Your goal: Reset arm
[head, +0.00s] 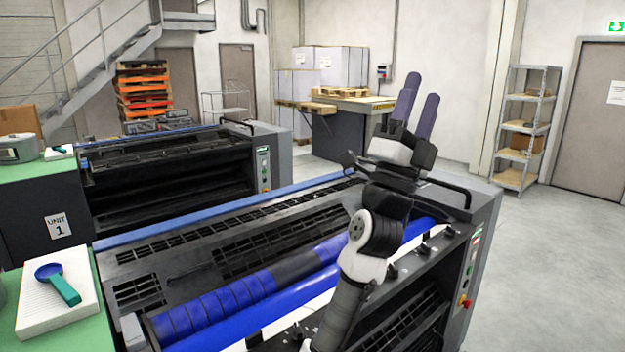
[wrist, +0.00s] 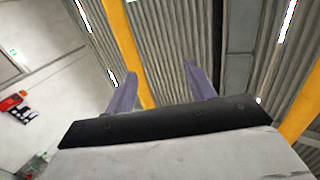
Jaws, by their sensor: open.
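My gripper (head: 416,103) is raised above the near printing machine (head: 215,235), with its two purple fingers pointing up. The fingers are apart with nothing between them. In the wrist view my gripper (wrist: 158,85) shows both fingers spread against the ceiling, also empty. My arm rises from the bottom of the head view, in front of the machine's right part, and hides some of its rollers and frame.
A blue scoop (head: 58,283) with a green handle lies on a white paper stack (head: 60,318) at lower left. A second machine (head: 180,165) stands behind. A shelf rack (head: 524,128) stands at right. Open floor (head: 560,260) lies right of the near machine.

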